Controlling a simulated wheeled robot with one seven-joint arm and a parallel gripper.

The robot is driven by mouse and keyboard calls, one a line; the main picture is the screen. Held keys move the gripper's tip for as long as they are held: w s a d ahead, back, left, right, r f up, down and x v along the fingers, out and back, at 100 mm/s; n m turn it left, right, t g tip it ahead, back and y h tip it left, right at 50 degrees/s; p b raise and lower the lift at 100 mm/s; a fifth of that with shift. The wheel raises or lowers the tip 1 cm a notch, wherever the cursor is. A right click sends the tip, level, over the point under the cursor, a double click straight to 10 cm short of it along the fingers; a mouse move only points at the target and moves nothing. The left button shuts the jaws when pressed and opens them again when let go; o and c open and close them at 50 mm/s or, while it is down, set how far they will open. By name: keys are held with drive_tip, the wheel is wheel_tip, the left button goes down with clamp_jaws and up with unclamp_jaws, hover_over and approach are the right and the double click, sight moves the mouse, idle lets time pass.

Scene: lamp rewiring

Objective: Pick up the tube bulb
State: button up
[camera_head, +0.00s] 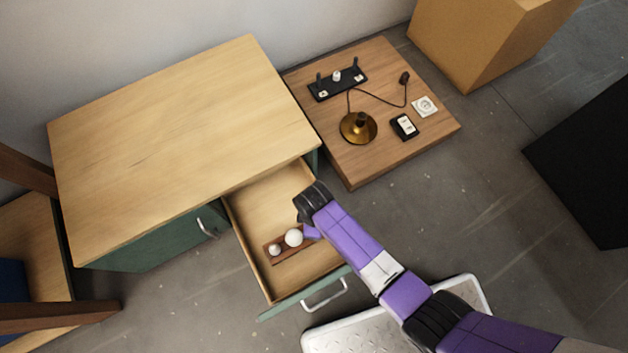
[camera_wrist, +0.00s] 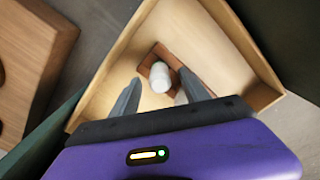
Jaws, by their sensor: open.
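In the head view my gripper (camera_head: 309,232) is over the right end of the holder (camera_head: 270,256) and hides the tube bulb. A large round white bulb (camera_head: 293,237) and a smaller one (camera_head: 275,249) show in the holder.
The drawer (camera_head: 271,188) has raised walls close around my gripper and belongs to a green cabinet with a wooden top (camera_head: 180,140).

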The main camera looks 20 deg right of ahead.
wheel_tip(320, 180, down, 4)
drive_tip(key=shift+d+r+b, duration=0.1)
drive_tip(key=shift+r+b, duration=0.05)
drive_tip(key=shift+b, duration=0.85)
clamp_jaws()
drive_tip(key=shift+r, duration=0.1)
